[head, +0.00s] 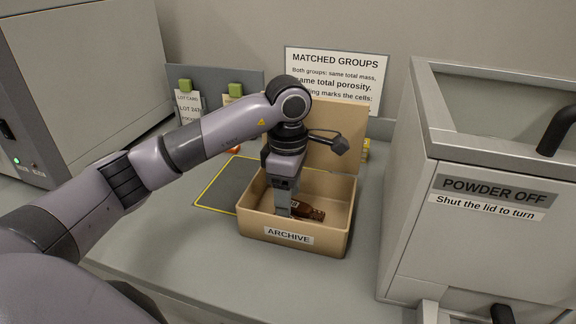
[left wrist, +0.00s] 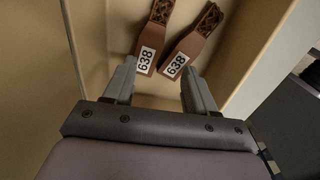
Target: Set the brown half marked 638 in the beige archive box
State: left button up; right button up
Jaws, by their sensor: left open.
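The beige archive box (head: 338,240) stands open on the bench, its lid raised at the back and an ARCHIVE label on its front. Two brown halves, each with a white 638 label and a lattice end, lie side by side on the box floor in the left wrist view: one on the left (left wrist: 155,35) and one on the right (left wrist: 193,42). In the head view brown material (head: 310,212) shows inside the box, partly hidden by my gripper. My left gripper (left wrist: 158,70) points down into the box, open, its fingers apart near the labelled ends.
A grey cabinet (head: 470,240) marked POWDER OFF stands close on the right, its top open. A MATCHED GROUPS sign (head: 335,65) stands behind the box. A yellow-outlined dark mat (head: 215,195) lies left of the box. The bench in front is clear.

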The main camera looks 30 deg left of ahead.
pick_arm(q)
notch_tip(320, 180, up, 13)
jog(key=p, duration=0.1)
jog(key=shift+f, duration=0.15)
dwell(0.7)
